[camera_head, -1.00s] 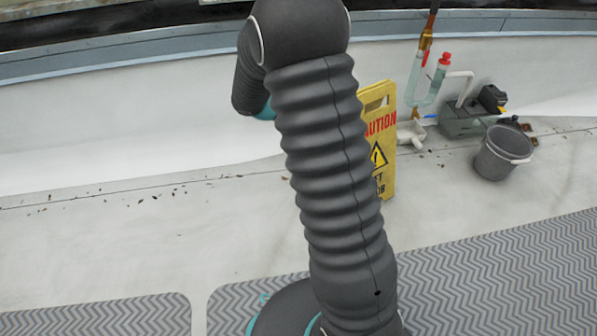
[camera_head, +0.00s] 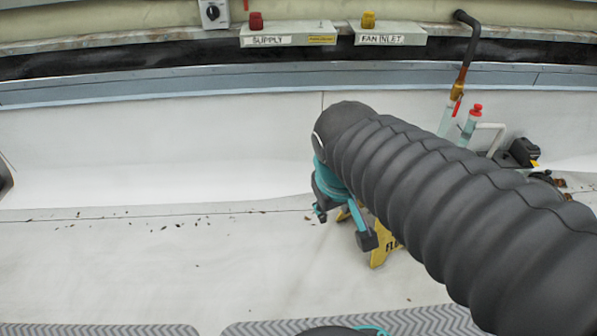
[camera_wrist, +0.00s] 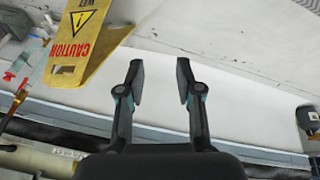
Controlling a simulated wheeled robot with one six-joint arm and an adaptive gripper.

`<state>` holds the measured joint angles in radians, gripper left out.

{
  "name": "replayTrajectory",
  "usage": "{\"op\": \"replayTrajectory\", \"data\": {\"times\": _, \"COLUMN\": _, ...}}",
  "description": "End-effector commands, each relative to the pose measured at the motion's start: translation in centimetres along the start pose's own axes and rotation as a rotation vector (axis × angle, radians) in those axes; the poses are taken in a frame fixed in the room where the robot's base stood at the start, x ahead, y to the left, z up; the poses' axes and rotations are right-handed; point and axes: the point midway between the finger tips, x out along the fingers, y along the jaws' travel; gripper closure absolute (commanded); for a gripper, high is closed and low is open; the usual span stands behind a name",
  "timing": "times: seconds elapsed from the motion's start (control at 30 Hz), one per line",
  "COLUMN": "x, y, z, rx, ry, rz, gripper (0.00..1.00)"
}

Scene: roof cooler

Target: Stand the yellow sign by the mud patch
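The yellow caution sign (camera_head: 378,246) stands on the pale roof floor, mostly hidden behind my arm in the head view; only its lower part shows. In the wrist view the sign (camera_wrist: 95,62) is upside down at the upper left, with its caution lettering visible. My gripper (camera_wrist: 158,80) is open and empty, its two fingers apart, with the sign off to their left. In the head view my gripper (camera_head: 343,222) is close to the sign and partly overlaps it. I cannot make out a mud patch; only small dark specks lie on the floor.
A pipe (camera_head: 463,75) and pale tubing (camera_head: 470,125) stand at right. A dark object (camera_wrist: 308,119) shows at the wrist view's right edge. Grey chevron mats (camera_head: 100,329) lie in front; the left floor is open.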

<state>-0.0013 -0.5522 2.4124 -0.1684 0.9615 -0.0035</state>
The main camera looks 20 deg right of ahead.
Motion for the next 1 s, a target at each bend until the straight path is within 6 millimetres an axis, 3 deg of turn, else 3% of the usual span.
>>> {"op": "replayTrajectory", "data": {"times": 0.3, "x": -2.4, "y": -2.8, "z": 2.1, "rx": 0.108, "ry": 0.165, "rz": -0.122, "gripper": 0.65}}
{"op": "replayTrajectory", "data": {"times": 0.73, "x": -2.9, "y": -2.9, "z": 2.1, "rx": 0.113, "ry": 0.172, "rz": -0.129, "gripper": 0.65}}
{"op": "replayTrajectory", "data": {"times": 1.0, "x": -7.8, "y": -2.0, "z": 0.5, "rx": 0.113, "ry": 0.172, "rz": -0.129, "gripper": 0.65}}
